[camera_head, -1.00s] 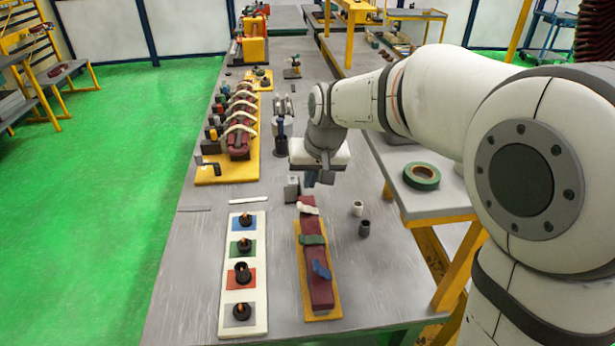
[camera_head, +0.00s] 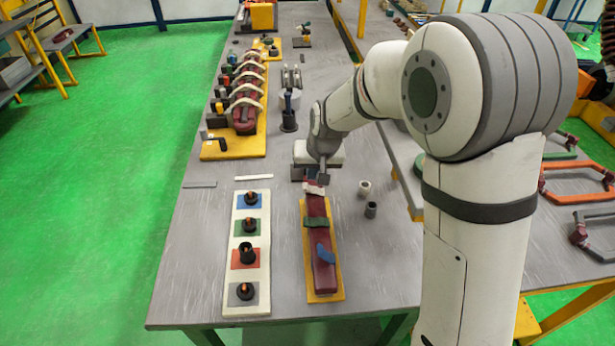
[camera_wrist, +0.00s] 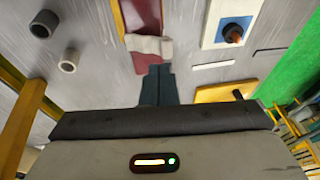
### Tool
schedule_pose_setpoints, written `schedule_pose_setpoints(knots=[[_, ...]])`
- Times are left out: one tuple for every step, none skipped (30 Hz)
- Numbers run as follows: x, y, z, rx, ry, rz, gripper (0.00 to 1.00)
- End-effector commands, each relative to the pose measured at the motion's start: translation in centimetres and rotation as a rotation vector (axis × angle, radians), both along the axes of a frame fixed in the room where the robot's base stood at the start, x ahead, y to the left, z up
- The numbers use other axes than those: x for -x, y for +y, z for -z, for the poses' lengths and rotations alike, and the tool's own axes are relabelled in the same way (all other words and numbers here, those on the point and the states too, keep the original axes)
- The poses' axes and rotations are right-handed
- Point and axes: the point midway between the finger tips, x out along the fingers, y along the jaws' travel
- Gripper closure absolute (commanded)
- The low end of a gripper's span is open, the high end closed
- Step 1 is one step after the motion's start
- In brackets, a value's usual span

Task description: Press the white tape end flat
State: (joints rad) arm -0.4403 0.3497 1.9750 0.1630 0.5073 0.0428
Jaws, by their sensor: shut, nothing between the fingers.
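A maroon bar (camera_head: 319,236) lies on a yellow base at the middle of the table. The white tape (camera_head: 313,188) is wrapped around the bar's far end; it also shows in the wrist view (camera_wrist: 148,44), where one end looks uneven. A green tape (camera_head: 316,222) and a blue tape (camera_head: 326,254) are wrapped nearer the front. My gripper (camera_head: 322,180) is shut and empty at the bar's far end, pointing down. In the wrist view my fingertips (camera_wrist: 160,68) appear right against the white tape's edge; whether they touch it I cannot tell.
A white board (camera_head: 237,285) with coloured squares and black parts lies left of the bar. Two small cups, white (camera_head: 364,188) and dark (camera_head: 371,210), stand to the right. A yellow fixture (camera_head: 232,147) with a row of wrapped coils sits at the back left.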

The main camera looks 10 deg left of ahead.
Motion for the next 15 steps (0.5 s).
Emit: schedule_pose_setpoints(knots=[[0.2,0.4,0.6,0.001,0.002,-0.002,1.0],[0.3,0.6,1.0,0.002,0.003,-0.003,1.0],[0.3,0.8,1.4,0.0,0.003,-0.003,1.0],[0.3,0.9,1.7,0.0,0.003,-0.003,1.0],[0.3,0.9,1.9,0.0,0.002,-0.002,1.0],[0.4,1.1,2.2,0.0,0.001,-0.002,1.0],[0.4,1.1,2.4,0.0,0.001,-0.002,1.0],[0.4,1.2,2.6,0.0,0.002,-0.002,1.0],[0.4,1.2,2.7,0.0,0.001,-0.002,1.0],[0.4,1.2,2.7,0.0,0.001,-0.002,1.0],[0.4,1.2,2.8,0.0,0.001,-0.002,1.0],[0.4,1.3,2.8,0.0,0.0,-0.002,1.0],[0.4,1.3,2.8,0.0,0.0,-0.002,1.0],[0.4,1.3,2.8,0.0,0.0,-0.002,1.0],[0.4,1.3,2.8,0.0,0.0,-0.003,1.0]])
